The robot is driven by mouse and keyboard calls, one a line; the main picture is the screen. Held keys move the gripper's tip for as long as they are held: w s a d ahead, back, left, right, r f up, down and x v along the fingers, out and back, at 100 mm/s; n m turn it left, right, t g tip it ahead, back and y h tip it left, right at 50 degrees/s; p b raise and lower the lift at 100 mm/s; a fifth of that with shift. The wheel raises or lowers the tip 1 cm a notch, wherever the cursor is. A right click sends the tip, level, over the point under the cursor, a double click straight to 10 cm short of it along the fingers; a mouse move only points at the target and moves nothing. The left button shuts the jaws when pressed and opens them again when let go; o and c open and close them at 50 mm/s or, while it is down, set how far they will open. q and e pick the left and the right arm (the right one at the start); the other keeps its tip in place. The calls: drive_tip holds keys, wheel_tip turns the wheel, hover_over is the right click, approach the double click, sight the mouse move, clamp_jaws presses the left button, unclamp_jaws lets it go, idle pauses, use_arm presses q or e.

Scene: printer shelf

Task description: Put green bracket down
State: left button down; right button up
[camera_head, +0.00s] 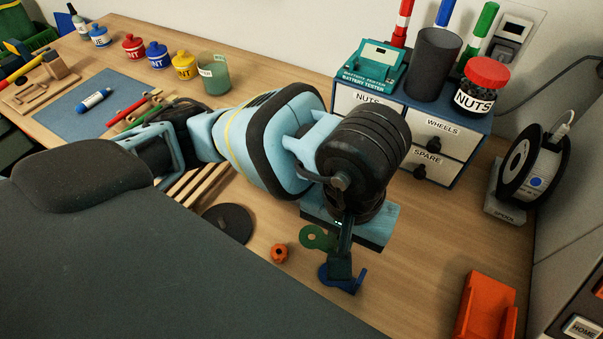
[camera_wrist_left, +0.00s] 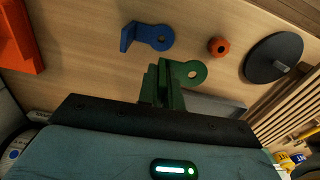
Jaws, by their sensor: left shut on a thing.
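My left gripper (camera_head: 342,262) points down over the table and is shut on the green bracket (camera_head: 318,237). In the wrist view the green bracket (camera_wrist_left: 190,73) sticks out to the right of the fingers (camera_wrist_left: 162,84), its round end with the hole showing. The fingers hide part of it. I cannot tell whether it touches the table. A blue bracket (camera_wrist_left: 147,37) lies on the table close by; in the head view it (camera_head: 335,284) is partly hidden behind the fingertips. My right gripper is not in view.
An orange nut (camera_head: 279,253) and a dark disc (camera_head: 229,222) lie left of the gripper. An orange bin (camera_head: 487,306) stands at the front right. A drawer unit (camera_head: 470,150) and a spool (camera_head: 535,167) stand behind. Bare wood shows between gripper and orange bin.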

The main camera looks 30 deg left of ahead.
use_arm(q)
drive_tip(key=shift+s+m, duration=0.15)
drive_tip(key=shift+m, duration=0.15)
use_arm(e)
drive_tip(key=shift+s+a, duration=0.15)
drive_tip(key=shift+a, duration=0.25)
use_arm(q)
drive_tip(key=w+a, duration=0.6)
drive_tip(key=w+a+f, duration=0.1)
drive_tip(key=w+a, duration=0.2)
drive_tip(key=w, duration=0.1)
drive_tip(key=shift+a+f+p, duration=0.1)
drive_tip(key=shift+a+p, duration=0.15)
drive_tip(key=shift+p, duration=0.15)
drive_tip(key=shift+w+a+f, duration=0.1)
drive_tip(key=shift+w+a, duration=0.35)
drive_tip(key=shift+w, duration=0.05)
drive_tip(key=f, duration=0.3)
drive_tip(key=shift+w+a+f+p, duration=0.2)
drive_tip(key=shift+w+a+p, duration=0.1)
drive_tip(key=shift+f, duration=0.1)
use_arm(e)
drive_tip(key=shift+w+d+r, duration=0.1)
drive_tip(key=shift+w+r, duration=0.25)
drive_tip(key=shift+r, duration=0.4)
